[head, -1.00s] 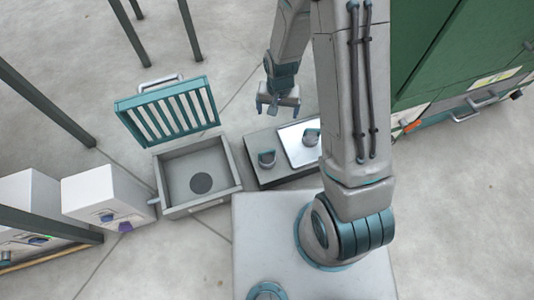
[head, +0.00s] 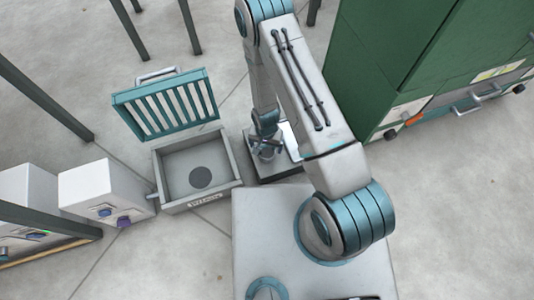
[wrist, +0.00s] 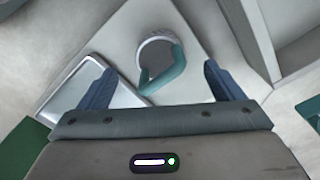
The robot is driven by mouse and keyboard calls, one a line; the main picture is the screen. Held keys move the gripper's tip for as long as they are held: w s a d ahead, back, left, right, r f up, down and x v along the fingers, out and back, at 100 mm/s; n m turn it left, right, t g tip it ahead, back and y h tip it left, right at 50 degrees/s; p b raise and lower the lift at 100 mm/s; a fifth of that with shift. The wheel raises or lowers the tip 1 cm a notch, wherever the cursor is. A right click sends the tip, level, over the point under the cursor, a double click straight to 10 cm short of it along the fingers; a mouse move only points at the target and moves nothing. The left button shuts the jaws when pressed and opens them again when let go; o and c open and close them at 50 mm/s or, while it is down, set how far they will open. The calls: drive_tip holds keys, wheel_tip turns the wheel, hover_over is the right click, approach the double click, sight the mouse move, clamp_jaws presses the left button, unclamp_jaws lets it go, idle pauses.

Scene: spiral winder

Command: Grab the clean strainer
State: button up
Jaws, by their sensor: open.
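A strainer (wrist: 152,50), a small round grey cup with a teal handle (wrist: 164,75), sits on a grey stand (wrist: 120,35) in the wrist view. It lies between my two blue fingers, with clear space to each. My gripper (wrist: 158,76) is open and empty above it. In the head view my gripper (head: 266,140) is over the left part of the stand (head: 270,174), covering most of this strainer. A light metal tray (wrist: 75,85) lies left of the strainer in the wrist view. The second strainer, on the tray earlier, is hidden now. I cannot tell whether the strainer is clean.
A grey basin (head: 163,184) with a dark round drain and a raised teal slatted lid (head: 165,105) stands just left of the stand. White boxes (head: 100,190) stand farther left. A green cabinet (head: 400,60) is at the right. Open floor lies between.

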sight(266, 155)
drive_tip(key=shift+s+f+b, duration=0.15)
drive_tip(key=shift+f+b, duration=1.55)
drive_tip(key=shift+f, duration=1.9)
drive_tip(key=shift+r, duration=0.1)
drive_tip(key=c, duration=1.1)
